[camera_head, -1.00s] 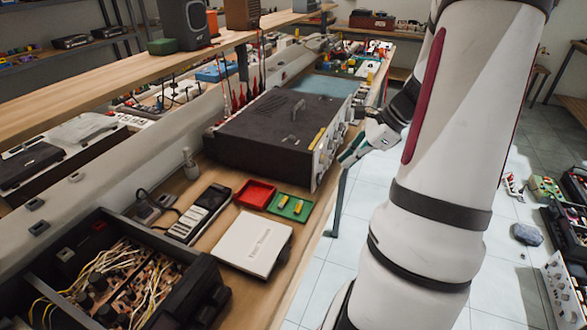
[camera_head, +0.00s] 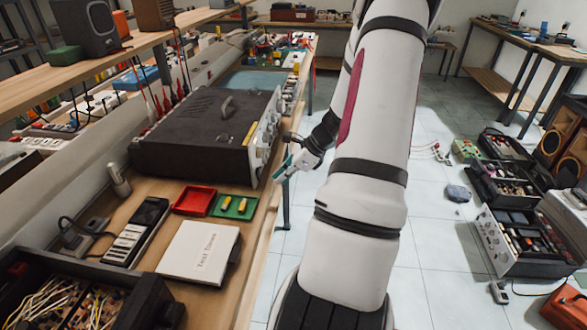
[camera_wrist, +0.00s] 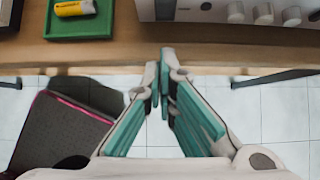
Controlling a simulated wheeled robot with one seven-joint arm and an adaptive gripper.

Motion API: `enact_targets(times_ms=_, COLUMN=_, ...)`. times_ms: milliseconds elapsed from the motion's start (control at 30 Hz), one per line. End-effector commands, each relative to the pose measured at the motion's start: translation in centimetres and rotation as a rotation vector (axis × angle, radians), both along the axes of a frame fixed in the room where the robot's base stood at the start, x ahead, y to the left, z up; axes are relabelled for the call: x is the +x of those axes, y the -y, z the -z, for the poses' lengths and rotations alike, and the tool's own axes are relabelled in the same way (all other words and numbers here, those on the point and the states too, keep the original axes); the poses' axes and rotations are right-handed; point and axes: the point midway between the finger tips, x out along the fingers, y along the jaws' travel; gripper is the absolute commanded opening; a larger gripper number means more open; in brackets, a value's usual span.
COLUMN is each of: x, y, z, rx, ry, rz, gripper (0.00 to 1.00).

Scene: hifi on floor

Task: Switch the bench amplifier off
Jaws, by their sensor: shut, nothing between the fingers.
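The bench amplifier (camera_head: 205,130) is a black box with a top handle and a silver front panel (camera_head: 262,140). It stands on the wooden bench with its panel facing the bench's front edge. In the wrist view the lower part of the panel (camera_wrist: 225,10) shows at the top, with several pale knobs. My gripper (camera_wrist: 162,65) has teal finger pads and is shut and empty. It is in front of the bench edge, apart from the panel and near its closer end.
Equipment crates (camera_head: 505,240) stand on the floor at right. Tiled floor between is mostly clear.

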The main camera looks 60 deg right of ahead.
Motion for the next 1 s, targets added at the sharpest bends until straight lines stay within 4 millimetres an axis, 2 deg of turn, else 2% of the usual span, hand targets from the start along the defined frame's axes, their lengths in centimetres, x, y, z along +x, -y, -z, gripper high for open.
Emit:
enact_targets(times_ms=100, x=1.6, y=-0.7, z=0.0, rx=-0.002, ry=0.002, rz=-0.005, gripper=0.00)
enact_targets(times_ms=300, x=2.7, y=-1.1, z=0.1, rx=-0.003, ry=0.001, rz=-0.003, gripper=0.00)
enact_targets(times_ms=700, x=2.9, y=-1.2, z=0.3, rx=0.002, ry=0.009, rz=-0.002, gripper=0.00)
enact_targets(times_ms=1000, x=3.8, y=-1.6, z=1.2, rx=0.053, ry=0.130, rz=-0.004, gripper=0.00)
